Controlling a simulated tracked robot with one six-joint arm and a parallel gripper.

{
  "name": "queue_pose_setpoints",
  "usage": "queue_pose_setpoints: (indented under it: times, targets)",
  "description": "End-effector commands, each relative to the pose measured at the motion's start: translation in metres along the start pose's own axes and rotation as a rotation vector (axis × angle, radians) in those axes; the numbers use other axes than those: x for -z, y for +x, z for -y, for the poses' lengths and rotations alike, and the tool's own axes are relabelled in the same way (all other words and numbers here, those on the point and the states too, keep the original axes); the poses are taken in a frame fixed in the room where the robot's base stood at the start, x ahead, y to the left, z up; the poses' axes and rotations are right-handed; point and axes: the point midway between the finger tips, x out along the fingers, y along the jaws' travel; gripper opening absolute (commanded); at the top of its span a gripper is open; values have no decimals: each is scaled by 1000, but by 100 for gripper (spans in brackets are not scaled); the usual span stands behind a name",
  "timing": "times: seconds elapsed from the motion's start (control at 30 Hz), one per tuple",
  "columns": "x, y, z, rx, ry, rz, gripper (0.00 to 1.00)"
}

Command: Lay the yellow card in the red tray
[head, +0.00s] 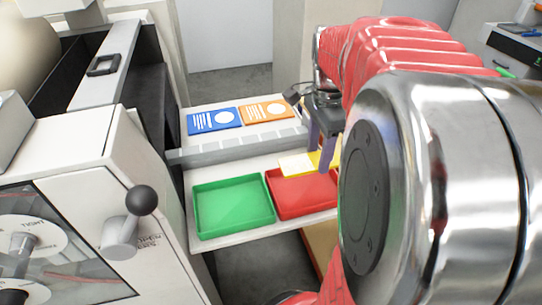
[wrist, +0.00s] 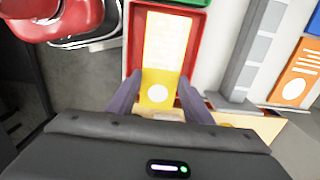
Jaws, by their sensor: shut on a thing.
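The yellow card (head: 296,164) has a pale printed panel and a white disc. My gripper (head: 320,160) is shut on one end of it. In the wrist view the yellow card (wrist: 166,50) extends away from between the fingers of my gripper (wrist: 158,104), with its disc end nearest them. The red tray (head: 301,202) is empty where it shows. In the head view the card overlaps the tray's back edge. In the wrist view the card lies across the red tray (wrist: 191,55), within its side walls. I cannot tell its exact height. My arm hides the tray's right part.
A green tray (head: 232,205) stands just left of the red one. Behind them is a grey slotted rack (head: 235,146), with a blue card (head: 214,121) and an orange card (head: 265,111) beyond it. A machine with a black knob (head: 141,200) stands at left.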

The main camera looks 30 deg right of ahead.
Motion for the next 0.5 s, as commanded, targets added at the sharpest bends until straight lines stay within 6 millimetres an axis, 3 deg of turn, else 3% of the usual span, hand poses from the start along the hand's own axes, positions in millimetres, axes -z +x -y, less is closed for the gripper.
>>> queue_pose_setpoints:
  times: [0.37, 0.5]
  targets:
    - [-5, 1, 2, 0, -14, 0, 25]
    - [-5, 14, 2, -3, -15, 1, 25]
